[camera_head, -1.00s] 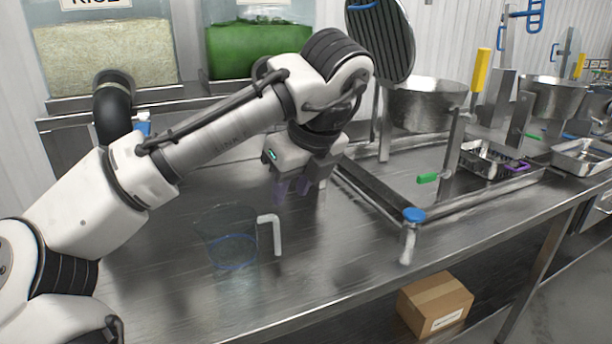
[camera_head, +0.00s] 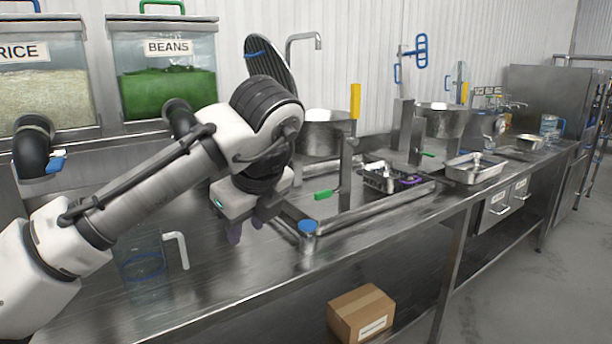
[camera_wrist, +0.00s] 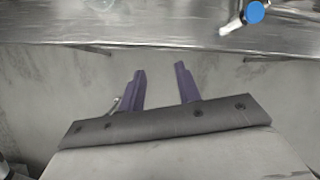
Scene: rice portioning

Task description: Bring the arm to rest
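My gripper (camera_head: 246,230) hangs below my bent arm over the front part of the steel counter (camera_head: 225,275) in the head view. In the wrist view its two purple fingers (camera_wrist: 160,85) stand apart with nothing between them. A clear jug (camera_head: 143,262) with a white handle and a blue ring stands on the counter to the left of my gripper, apart from it. A blue-capped post (camera_head: 307,238) stands to the right of my gripper; its blue cap also shows in the wrist view (camera_wrist: 255,12).
A rice bin (camera_head: 45,85) and a beans bin (camera_head: 165,75) stand at the back left. A steel pot (camera_head: 325,135) and trays (camera_head: 475,168) stand along the counter to the right. A cardboard box (camera_head: 361,313) sits below the counter. The floor at right is clear.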

